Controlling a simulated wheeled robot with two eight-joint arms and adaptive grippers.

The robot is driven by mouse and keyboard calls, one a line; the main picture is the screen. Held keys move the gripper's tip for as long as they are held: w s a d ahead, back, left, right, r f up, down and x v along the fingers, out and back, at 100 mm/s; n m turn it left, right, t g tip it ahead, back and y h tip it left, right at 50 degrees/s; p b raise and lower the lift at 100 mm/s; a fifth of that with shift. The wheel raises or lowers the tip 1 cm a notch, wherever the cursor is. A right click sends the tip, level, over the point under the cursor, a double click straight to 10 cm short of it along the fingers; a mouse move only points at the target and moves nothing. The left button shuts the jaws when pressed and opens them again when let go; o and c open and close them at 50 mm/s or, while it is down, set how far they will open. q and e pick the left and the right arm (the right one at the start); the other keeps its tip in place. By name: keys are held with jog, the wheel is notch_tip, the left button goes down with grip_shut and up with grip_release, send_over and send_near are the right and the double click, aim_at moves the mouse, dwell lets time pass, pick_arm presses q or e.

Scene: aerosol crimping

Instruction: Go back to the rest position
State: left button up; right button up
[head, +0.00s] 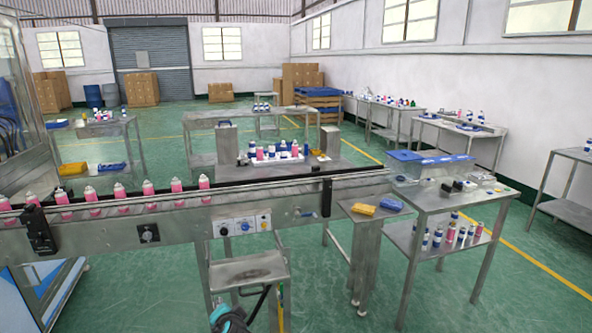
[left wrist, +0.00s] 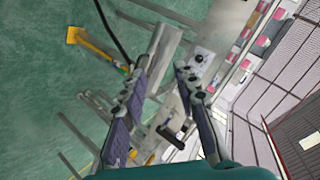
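My left gripper (left wrist: 162,64) shows in the left wrist view with its two fingers apart. No object is visible held between them; the floor and line equipment show through the gap. A teal and black part (head: 230,318) is cut off by the bottom edge of the head view, and I cannot tell whether it is mine. My right gripper is not in view. Pink aerosol cans (head: 119,191) with white tops stand upright in a row on the conveyor (head: 165,224).
A metal table (head: 448,206) at right holds a blue-lidded bin (head: 430,157), with several cans on its lower shelf. Yellow (head: 364,209) and blue (head: 391,204) items lie on a small stand. A metal stool (head: 248,270) is in front of the conveyor. Green floor is free at lower right.

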pick_arm(q)
jog(key=s+d+r+n+g+h, duration=0.1)
jog(key=s+n, duration=0.6)
jog(key=s, duration=2)
jog(key=d+g+h, duration=0.1)
jog(key=g+h, duration=0.1)
jog(key=h, duration=0.1)
jog(key=shift+r+g, duration=0.15)
jog(key=shift+g, duration=0.25)
